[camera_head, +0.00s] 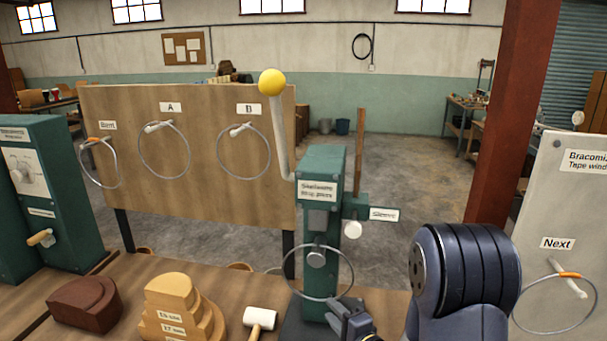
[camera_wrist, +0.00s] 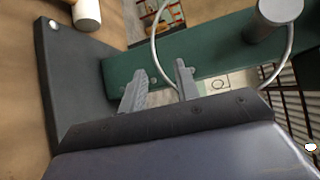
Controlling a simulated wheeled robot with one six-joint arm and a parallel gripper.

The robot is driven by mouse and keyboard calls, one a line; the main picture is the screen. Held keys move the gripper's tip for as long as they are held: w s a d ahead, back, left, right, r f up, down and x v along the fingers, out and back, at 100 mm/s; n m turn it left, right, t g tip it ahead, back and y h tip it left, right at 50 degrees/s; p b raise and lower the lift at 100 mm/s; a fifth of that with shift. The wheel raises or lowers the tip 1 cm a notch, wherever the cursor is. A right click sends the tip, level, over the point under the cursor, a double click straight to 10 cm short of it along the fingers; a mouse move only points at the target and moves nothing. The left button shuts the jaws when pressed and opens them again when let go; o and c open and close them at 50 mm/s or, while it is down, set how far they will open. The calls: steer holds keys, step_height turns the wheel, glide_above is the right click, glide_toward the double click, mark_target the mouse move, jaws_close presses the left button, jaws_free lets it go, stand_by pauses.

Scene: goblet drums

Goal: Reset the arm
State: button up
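My gripper (camera_head: 352,322) is low in front of the green press (camera_head: 320,215), near the foot of its column. A metal ring (camera_head: 318,272) hangs on the press's round peg (camera_head: 316,257), just above and left of my gripper. In the wrist view the ring (camera_wrist: 154,38) and the peg (camera_wrist: 279,12) lie beyond the fingers. I cannot tell how close the fingers are to the press.
A white mallet (camera_head: 260,319), a stepped wooden block (camera_head: 178,307) and a dark brown block (camera_head: 84,303) lie on the bench left of the press. A board (camera_head: 200,190) with several hanging rings stands behind. A grey panel (camera_head: 560,220) with a "Next" ring is at right.

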mark_target(320, 300)
steer(key=x, duration=0.2)
steer(key=p+x, duration=0.1)
steer(key=x, duration=0.1)
steer(key=r+p+x, duration=0.1)
steer(key=x, duration=0.1)
steer(key=shift+w+a, duration=0.1)
steer(key=shift+w, duration=0.15)
steer(key=shift+s+a+r, duration=0.1)
steer(key=shift+s+a, duration=0.05)
steer(key=shift+s, duration=0.8)
steer(key=shift+w, duration=0.1)
